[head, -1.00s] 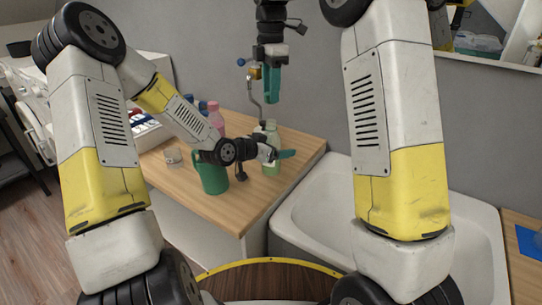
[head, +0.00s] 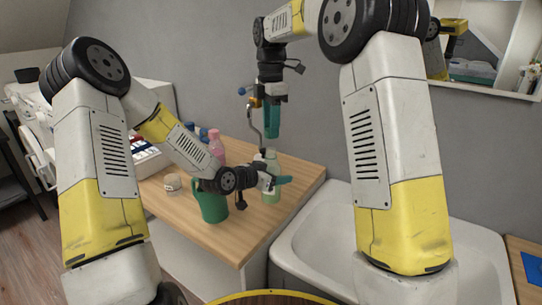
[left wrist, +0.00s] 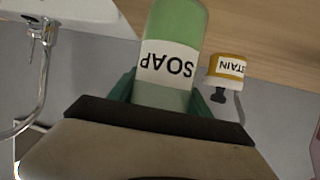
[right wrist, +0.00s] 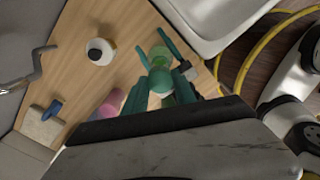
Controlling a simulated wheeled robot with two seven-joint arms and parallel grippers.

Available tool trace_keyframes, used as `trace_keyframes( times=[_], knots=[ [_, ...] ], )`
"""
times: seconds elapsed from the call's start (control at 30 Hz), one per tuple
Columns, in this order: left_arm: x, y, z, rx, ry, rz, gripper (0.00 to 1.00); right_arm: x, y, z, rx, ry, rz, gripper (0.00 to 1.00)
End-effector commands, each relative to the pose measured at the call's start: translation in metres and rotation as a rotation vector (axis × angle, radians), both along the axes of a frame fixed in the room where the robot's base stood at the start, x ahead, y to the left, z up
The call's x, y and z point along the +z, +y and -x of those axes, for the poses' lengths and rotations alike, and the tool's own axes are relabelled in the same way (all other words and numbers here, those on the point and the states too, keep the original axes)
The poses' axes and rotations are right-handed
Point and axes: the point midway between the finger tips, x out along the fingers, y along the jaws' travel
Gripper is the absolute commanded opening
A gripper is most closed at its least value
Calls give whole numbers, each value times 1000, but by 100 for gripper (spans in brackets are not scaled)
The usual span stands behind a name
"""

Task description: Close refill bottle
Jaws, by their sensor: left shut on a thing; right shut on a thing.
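The refill bottle, a pale green bottle with a white SOAP label (left wrist: 168,62), stands upright on the wooden counter; it also shows in the head view (head: 272,172). My left gripper (head: 275,181) is shut around its body from the side. My right gripper (head: 271,122) points down from above, with its fingertips a short gap above the bottle's top. In the right wrist view, my right gripper (right wrist: 160,92) is shut on a round green piece (right wrist: 161,78) that looks like the cap. The bottle's mouth is mostly hidden there.
A STAIN bottle (left wrist: 228,68) is close by. A white tub (head: 330,235) lies right of the wooden counter (head: 240,245); the wall is behind.

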Motion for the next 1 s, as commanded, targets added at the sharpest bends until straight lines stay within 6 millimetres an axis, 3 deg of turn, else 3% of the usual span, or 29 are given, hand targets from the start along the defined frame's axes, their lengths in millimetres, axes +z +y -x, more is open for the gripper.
trace_keyframes(
  times=[0.2,0.77,1.0],
  knots=[
    [0,0,0,0,-1,1,0,-28,-1,1,0,3,1,0],
    [1,0,0,0,-1,0,0,-31,0,0,0,0,-1,0],
    [1,0,0,0,-2,1,0,-43,0,1,-1,3,-1,0]
  ],
)
